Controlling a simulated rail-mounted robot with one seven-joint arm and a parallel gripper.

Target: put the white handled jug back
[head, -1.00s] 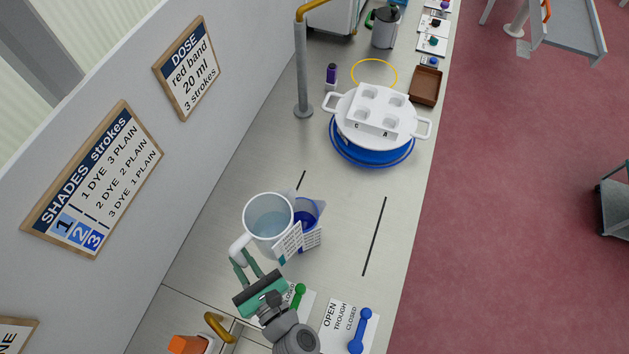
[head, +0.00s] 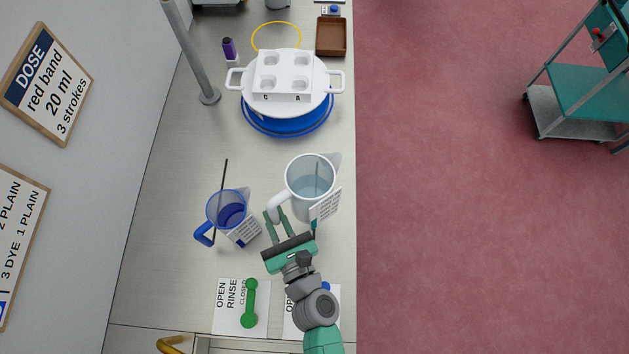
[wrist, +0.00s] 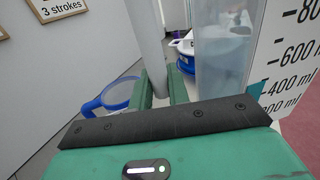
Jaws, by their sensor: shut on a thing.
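The white handled jug (head: 309,178) holds clear pale liquid and has a printed scale on its side. My gripper (head: 277,222) is shut on its white handle, at the jug's lower left. In the wrist view the jug (wrist: 225,50) fills the right side, and its handle (wrist: 147,35) runs between the fingers. The jug looks upright and covers part of the right black line; I cannot tell whether its base touches the counter. The blue-handled jug (head: 230,210), with dark blue liquid, stands apart on the left black line (head: 225,170).
The steel counter (head: 180,260) is clear between the jugs and the white two-handled pot (head: 318,100) on its blue ring. A grey post (head: 190,55) stands at the left. A green lever (head: 249,300) is near the front. The counter's right edge is close to the white jug.

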